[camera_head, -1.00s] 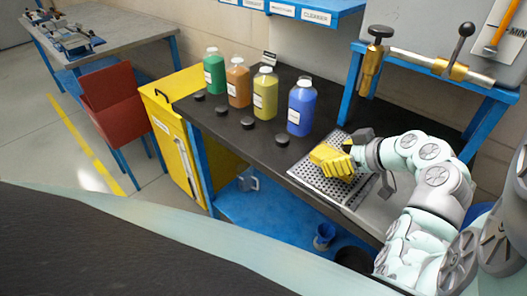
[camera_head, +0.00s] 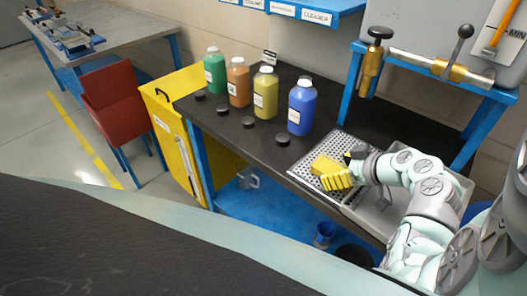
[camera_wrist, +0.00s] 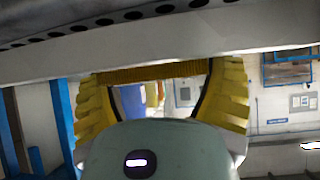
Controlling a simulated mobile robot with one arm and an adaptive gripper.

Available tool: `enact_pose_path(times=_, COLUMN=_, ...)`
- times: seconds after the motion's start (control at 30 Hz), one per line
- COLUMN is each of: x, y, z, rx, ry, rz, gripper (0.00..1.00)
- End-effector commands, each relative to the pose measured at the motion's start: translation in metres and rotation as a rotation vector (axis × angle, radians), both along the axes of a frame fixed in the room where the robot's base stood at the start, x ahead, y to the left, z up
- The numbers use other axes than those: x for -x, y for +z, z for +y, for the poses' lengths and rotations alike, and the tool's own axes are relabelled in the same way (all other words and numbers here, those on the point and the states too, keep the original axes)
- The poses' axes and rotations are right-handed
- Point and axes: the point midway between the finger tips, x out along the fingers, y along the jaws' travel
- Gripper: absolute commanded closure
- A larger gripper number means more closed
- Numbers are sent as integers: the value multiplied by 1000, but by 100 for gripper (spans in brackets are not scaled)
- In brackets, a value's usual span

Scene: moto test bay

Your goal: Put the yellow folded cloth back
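The yellow folded cloth (camera_head: 325,163) is a small block over the perforated tray plate (camera_head: 312,184) in the head view. My gripper (camera_head: 335,178) has yellow ribbed fingers that close on the cloth from its near side. In the wrist view, the cloth's edge (camera_wrist: 150,73) is a dark yellow strip spanning the gap between both fingers, with my gripper (camera_wrist: 155,88) seen from behind. The fingers partly cover the cloth. I cannot tell whether the cloth touches the plate or is just above it.
A grey basin (camera_head: 378,218) adjoins the plate under my arm. Green (camera_head: 215,72), orange (camera_head: 238,86), yellow (camera_head: 265,95) and blue (camera_head: 301,108) bottles stand on the dark bench (camera_head: 262,148), with black caps before them.

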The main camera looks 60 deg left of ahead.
Motion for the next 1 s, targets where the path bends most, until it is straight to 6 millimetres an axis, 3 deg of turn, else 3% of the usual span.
enact_pose_path(times=0.17, x=0, y=1, z=0, rx=0, ry=0, rz=0, gripper=0)
enact_pose_path(times=0.57, x=-2, y=5, z=-2, rx=-1, ry=-4, rz=-1, gripper=0)
enact_pose_path(times=0.77, x=-6, y=19, z=-23, rx=-2, ry=-8, rz=-5, gripper=0)
enact_pose_path(times=1.0, x=-14, y=50, z=-60, rx=-6, ry=-12, rz=-7, gripper=0)
